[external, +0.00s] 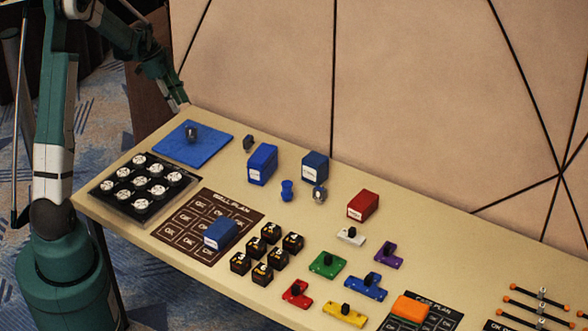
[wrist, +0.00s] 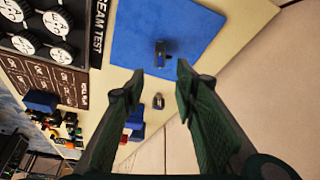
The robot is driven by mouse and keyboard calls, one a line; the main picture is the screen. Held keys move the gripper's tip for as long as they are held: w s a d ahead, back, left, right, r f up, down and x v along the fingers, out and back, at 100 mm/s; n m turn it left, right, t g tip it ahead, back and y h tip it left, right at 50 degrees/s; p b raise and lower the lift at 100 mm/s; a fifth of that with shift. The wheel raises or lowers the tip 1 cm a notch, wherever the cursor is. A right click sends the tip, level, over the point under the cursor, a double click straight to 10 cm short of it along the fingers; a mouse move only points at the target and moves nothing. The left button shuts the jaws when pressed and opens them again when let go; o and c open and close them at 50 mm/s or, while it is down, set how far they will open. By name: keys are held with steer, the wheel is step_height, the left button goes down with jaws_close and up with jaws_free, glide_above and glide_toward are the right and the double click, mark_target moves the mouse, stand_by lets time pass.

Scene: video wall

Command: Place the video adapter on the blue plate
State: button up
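The blue plate (external: 210,150) lies flat at the far left end of the table; it fills the upper middle of the wrist view (wrist: 125,45). A small dark object (external: 191,132) with a bluish face stands on it, also in the wrist view (wrist: 160,56). A second small dark grey piece (external: 248,142) stands on the bare table just right of the plate, also in the wrist view (wrist: 158,101). I cannot tell which is the video adapter. My gripper (wrist: 158,78) is open and empty, its fingers wide apart, above the plate's edge region.
Blue boxes (external: 262,164) (external: 315,167), a blue spool (external: 287,190) and a silver-blue piece (external: 319,194) stand right of the plate. A red box (external: 363,205) is farther right. A black tray of white round pieces (external: 143,187) lies in front of the plate.

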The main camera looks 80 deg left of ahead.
stand_by(0.4)
steer(key=w+d+r+n, duration=0.1)
steer(key=w+d+r, duration=0.4)
steer(key=d, duration=0.3)
steer(key=w+d+r+y, duration=0.1)
steer(key=w+d+r, duration=0.3)
steer(key=d, duration=0.5)
steer(key=w+d+r+n, duration=0.1)
steer(key=w+d+r, duration=0.4)
steer(key=d, duration=0.3)
steer(key=d+r+n+y, duration=0.1)
steer(key=d+r, duration=0.2)
steer(key=d, duration=0.8)
steer(key=d+r, duration=0.3)
steer(key=d, duration=0.8)
steer(key=s+d+t, duration=0.1)
steer(key=s+d, duration=0.5)
steer(key=d, duration=0.6)
steer(key=s+d+n+t, duration=0.1)
steer(key=s+d, duration=0.5)
steer(key=d, duration=0.6)
steer(key=shift+s+d+f+n+t, duration=0.2)
steer(key=shift+n+t, duration=0.1)
steer(key=shift+t, duration=0.3)
